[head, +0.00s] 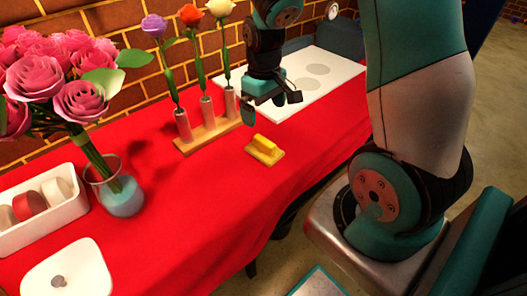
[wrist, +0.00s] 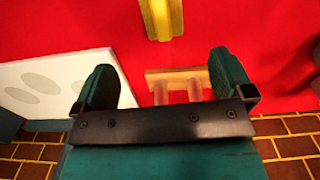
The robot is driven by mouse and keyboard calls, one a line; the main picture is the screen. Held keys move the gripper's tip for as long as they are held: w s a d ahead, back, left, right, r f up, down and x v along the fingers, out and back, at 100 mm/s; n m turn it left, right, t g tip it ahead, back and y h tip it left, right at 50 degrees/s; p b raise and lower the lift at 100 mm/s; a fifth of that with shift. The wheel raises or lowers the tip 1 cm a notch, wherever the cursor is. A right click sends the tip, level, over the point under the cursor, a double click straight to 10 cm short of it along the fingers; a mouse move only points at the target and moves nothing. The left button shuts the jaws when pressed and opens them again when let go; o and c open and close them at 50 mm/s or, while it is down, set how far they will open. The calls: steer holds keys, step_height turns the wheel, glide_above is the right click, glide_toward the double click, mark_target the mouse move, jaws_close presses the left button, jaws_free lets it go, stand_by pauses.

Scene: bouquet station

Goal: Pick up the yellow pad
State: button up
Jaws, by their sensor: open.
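The yellow pad (head: 265,150) lies on the red tablecloth, in front of the wooden flower stand. It has a raised grip on a flat base. In the wrist view the yellow pad (wrist: 162,18) shows at the top edge, partly cut off, beyond my fingertips. My gripper (head: 271,108) hangs above the table, behind the pad in the head view and apart from it. In the wrist view my gripper (wrist: 170,78) has its two fingers spread wide, with nothing held between them.
A wooden stand (head: 208,137) with tubes holds a purple, an orange and a yellow rose just left of my gripper. A white board (head: 302,82) lies behind. A glass vase (head: 117,190) of pink roses and a white box (head: 48,228) stand left. Cloth before the pad is clear.

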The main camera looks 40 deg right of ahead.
mark_target(263, 140)
step_height(263, 140, down, 13)
steer(key=shift+a+r+b, duration=0.15)
steer(key=shift+b, duration=0.25)
steer(key=c, duration=1)
steer(key=shift+c, duration=0.2)
steer(key=shift+r, duration=0.1)
step_height(263, 140, up, 20)
steer(key=p, duration=0.2)
steer(key=shift+o, duration=0.5)
